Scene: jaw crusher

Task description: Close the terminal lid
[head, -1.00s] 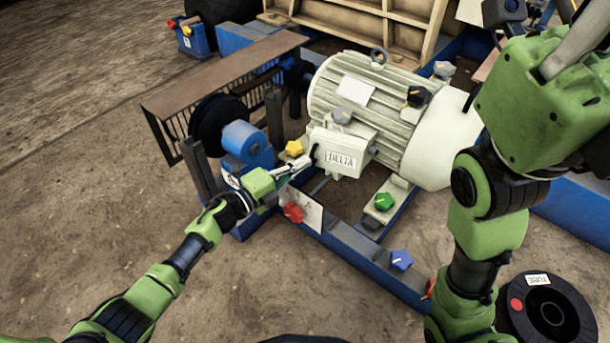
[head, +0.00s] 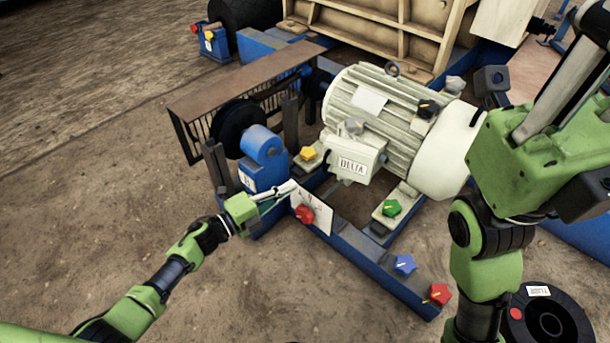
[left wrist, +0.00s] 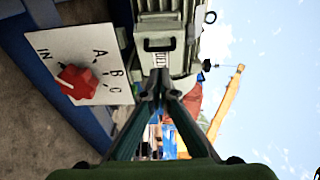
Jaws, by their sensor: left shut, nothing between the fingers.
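The terminal box (head: 343,153) is a pale box on the side of the cream ribbed motor (head: 385,110). Its front face, the lid (head: 353,166), carries a DELTA label and looks flat against the box; a small gap cannot be ruled out. My left gripper (head: 294,186) is shut and empty, left of and below the box, apart from it, by the white plate. In the left wrist view, the shut fingers (left wrist: 160,88) point towards the pale box (left wrist: 157,45). My right arm stands at the right; its gripper is not in view.
A white lettered plate (head: 318,213) with a red knob (head: 304,214) stands close to my left gripper. Yellow (head: 308,154), green (head: 391,207) and blue (head: 404,264) knobs sit around the blue frame (head: 365,255). A black reel (head: 545,322) lies at lower right.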

